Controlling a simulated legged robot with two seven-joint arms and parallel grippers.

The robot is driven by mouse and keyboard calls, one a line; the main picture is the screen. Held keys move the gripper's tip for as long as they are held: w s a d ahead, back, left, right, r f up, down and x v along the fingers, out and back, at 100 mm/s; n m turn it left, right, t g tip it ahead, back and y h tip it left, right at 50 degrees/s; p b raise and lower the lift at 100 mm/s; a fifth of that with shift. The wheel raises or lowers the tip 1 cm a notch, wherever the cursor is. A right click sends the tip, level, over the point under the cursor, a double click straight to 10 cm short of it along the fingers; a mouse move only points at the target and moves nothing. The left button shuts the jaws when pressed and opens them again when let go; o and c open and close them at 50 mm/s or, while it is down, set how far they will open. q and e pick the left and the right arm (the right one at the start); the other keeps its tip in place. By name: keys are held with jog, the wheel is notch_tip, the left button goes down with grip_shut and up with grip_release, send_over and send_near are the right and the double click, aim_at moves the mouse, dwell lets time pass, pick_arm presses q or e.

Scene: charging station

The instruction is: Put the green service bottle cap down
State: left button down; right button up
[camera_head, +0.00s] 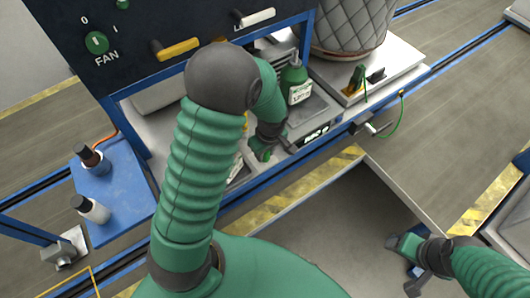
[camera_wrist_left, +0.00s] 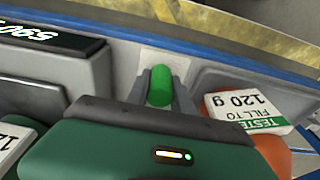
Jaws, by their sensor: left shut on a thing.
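My left gripper (camera_wrist_left: 160,92) is shut on the green cap (camera_wrist_left: 159,86), a short green cylinder between its two grey fingers. In the wrist view it is over a pale patch between the grey scale and a grey tray; I cannot tell whether the cap touches the surface. In the head view my left gripper (camera_head: 264,152) is low at the bench's front edge, and its hand largely hides the cap. A green bottle with a white label (camera_head: 295,84) stands on the scale (camera_head: 318,108), behind and right of the gripper. My right gripper (camera_head: 408,264) is away at the lower right; its jaw state is unclear.
A blue side table (camera_head: 122,185) holds two dark-capped bottles. The control panel (camera_head: 130,45) rises behind. A quilted vessel (camera_head: 350,22) stands at back right.

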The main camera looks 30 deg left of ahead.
pick_arm(q)
jog(key=shift+a+f, duration=0.15)
jog(key=shift+f, duration=0.3)
jog(key=shift+w+a+f, duration=0.1)
jog(key=shift+w+a, duration=0.05)
jog(key=shift+a, duration=0.15)
jog(key=c, duration=1.6)
grip_release()
jog(key=shift+a+f, duration=0.1)
jog(key=shift+a, duration=0.2)
jog(key=o, duration=0.5)
jog(key=shift+a, duration=0.3)
jog(key=shift+d, duration=0.6)
jog(key=shift+d+r, duration=0.15)
jog(key=shift+r, duration=0.2)
jog(key=r, duration=0.7)
jog(key=r+p, duration=0.1)
jog(key=r, duration=0.3)
jog(key=shift+s+d, duration=0.4)
jog(key=s+d+m+t+h, duration=0.1)
jog(key=s+d+m, duration=0.5)
jog(key=m, duration=0.7)
jog(key=s+t, duration=0.1)
jog(key=s, duration=0.1)
jog(key=shift+s+f+h, duration=0.3)
jog(key=shift+f, duration=0.05)
pick_arm(e)
jog(key=shift+w+a+r, duration=0.1)
jog(key=shift+a+r, duration=0.5)
jog(key=shift+a, duration=0.1)
